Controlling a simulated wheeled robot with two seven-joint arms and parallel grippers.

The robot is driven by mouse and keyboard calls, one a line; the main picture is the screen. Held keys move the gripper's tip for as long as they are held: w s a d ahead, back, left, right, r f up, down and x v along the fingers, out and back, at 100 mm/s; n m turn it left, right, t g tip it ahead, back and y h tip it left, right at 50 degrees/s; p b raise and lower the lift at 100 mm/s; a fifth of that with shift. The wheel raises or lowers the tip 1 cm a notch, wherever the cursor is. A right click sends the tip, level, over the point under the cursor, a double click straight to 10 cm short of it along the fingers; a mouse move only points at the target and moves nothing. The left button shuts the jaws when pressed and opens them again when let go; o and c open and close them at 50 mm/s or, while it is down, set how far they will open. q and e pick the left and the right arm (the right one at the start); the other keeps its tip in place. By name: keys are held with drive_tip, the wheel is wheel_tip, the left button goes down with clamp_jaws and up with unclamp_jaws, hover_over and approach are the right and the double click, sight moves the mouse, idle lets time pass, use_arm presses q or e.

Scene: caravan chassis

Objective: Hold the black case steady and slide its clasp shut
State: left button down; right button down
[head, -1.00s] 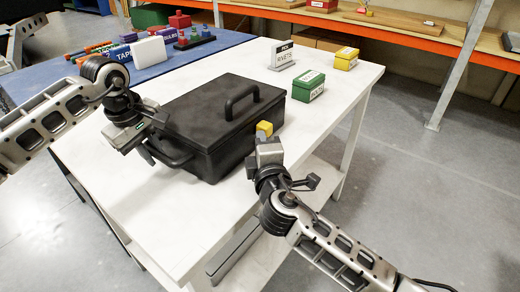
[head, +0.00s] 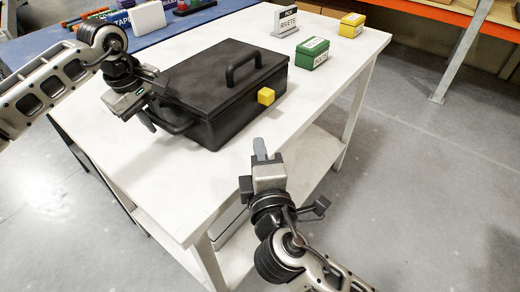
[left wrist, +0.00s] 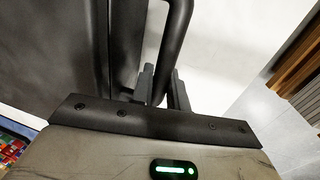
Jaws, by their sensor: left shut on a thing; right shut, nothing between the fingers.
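The closed black case (head: 205,85) stands on the white table, with a carrying handle (head: 243,62) on its lid. A yellow block, apparently the clasp (head: 266,96), sits on the long front face near the right end. Whether it is fully slid across, I cannot tell. My left gripper (head: 150,118) is shut on the case's side handle (head: 182,124) at its left end. In the left wrist view the dark side handle (left wrist: 175,35) runs down between the fingers (left wrist: 162,88). My right gripper (head: 261,149) is shut and empty, in front of the clasp and apart from it.
A green box (head: 312,54), a yellow box (head: 351,25) and a rivets sign (head: 287,22) stand toward the table's far right end. A white block (head: 147,17) is at the back left on the blue surface. The white table (head: 200,175) is bare before the case.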

use_arm(q)
drive_tip(key=c, duration=1.3)
unclamp_jaws()
drive_tip(key=shift+r, duration=0.1)
wheel_tip(320, 180, up, 12)
drive_tip(key=s+a, duration=0.1)
drive_tip(key=shift+s+a, duration=0.25)
drive_tip(key=shift+s, duration=0.15)
drive_tip(key=shift+f, duration=0.2)
